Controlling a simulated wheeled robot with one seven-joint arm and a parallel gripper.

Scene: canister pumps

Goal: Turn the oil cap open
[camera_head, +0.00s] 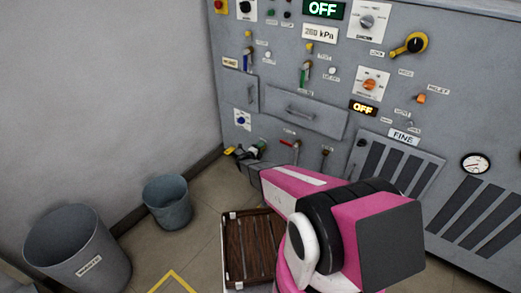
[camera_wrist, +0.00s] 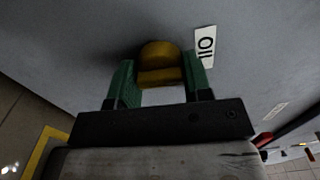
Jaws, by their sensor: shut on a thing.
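The oil cap (camera_wrist: 160,54) is a round yellow cap with a raised bar across it, on the grey panel face in the wrist view. A white label reading OIL (camera_wrist: 205,46) is beside it. My gripper (camera_wrist: 160,74) has its two green fingers on either side of the cap and is shut on it. The cap's rear and the exact finger contact are hidden. In the head view my gripper is low at the panel's left end, small and partly hidden by my pink arm.
The grey panel (camera_head: 300,108) carries several switches, levers and displays. A red-handled lever (camera_head: 291,145) is close to the right of my gripper. A wooden pallet (camera_head: 233,260) lies below my arm. Two grey bins (camera_head: 168,203) (camera_head: 75,250) stand at the left by the wall.

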